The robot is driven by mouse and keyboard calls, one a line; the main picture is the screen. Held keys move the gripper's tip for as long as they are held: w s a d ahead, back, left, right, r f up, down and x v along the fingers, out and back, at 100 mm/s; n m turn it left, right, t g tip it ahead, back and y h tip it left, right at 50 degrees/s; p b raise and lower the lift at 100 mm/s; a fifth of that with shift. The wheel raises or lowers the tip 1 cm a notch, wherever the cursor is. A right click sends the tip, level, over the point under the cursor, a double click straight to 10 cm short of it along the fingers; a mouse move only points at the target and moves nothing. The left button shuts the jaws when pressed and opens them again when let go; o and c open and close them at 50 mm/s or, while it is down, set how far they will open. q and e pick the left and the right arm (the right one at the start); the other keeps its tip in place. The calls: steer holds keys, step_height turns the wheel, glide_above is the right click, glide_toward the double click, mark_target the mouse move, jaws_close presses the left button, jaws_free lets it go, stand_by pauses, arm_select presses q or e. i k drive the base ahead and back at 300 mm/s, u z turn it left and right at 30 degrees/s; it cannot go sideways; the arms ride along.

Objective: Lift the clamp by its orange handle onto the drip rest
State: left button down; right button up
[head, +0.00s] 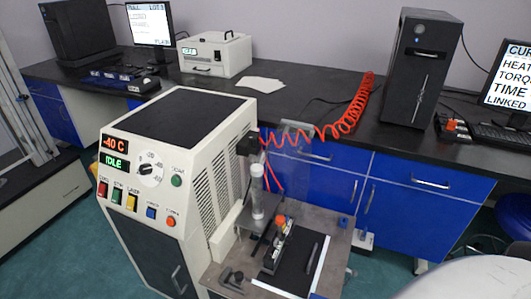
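A small orange part (281,220), likely the clamp's orange handle, stands up near the middle of the grey work shelf in front of the white machine. Below it is a dark and grey narrow body (273,253), likely the clamp, lying slantwise on a black pad. I cannot tell for sure which part is the drip rest. A small dark fixture (233,279) sits at the shelf's front left. Neither of my grippers is in view.
The white machine (197,150) reads -40 C and IDLE. A red coiled hose (345,118) hangs behind, above blue cabinets (410,200).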

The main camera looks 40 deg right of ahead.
mark_target(269, 261)
steer(key=u, duration=2.5)
steer(key=k, duration=2.45)
steer(key=z, duration=1.8)
steer(key=i, duration=0.5)
